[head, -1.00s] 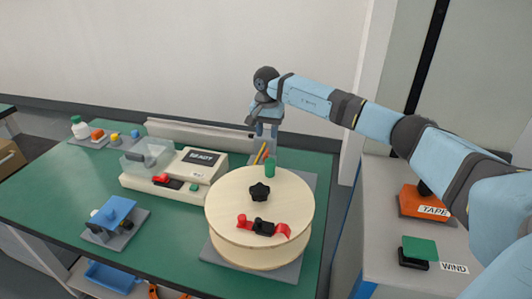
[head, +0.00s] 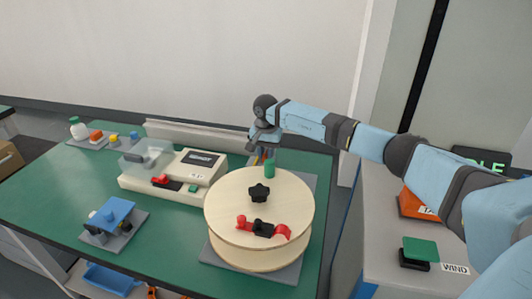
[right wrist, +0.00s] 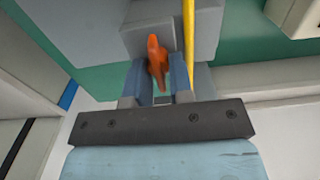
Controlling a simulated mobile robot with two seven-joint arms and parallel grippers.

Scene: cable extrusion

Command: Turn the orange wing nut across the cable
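In the right wrist view, the orange wing nut (right wrist: 157,60) sits in front of a grey block (right wrist: 147,38), between my right gripper's blue fingers (right wrist: 163,80). Its long side runs roughly up and down the picture, slightly tilted. The yellow cable (right wrist: 188,35) runs nearly parallel, just right of the fingers. The fingers lie close on both sides of the nut; whether they press on it cannot be told. In the head view my right gripper (head: 265,152) is low behind the wooden reel, where the nut is hidden. My left gripper is not in view.

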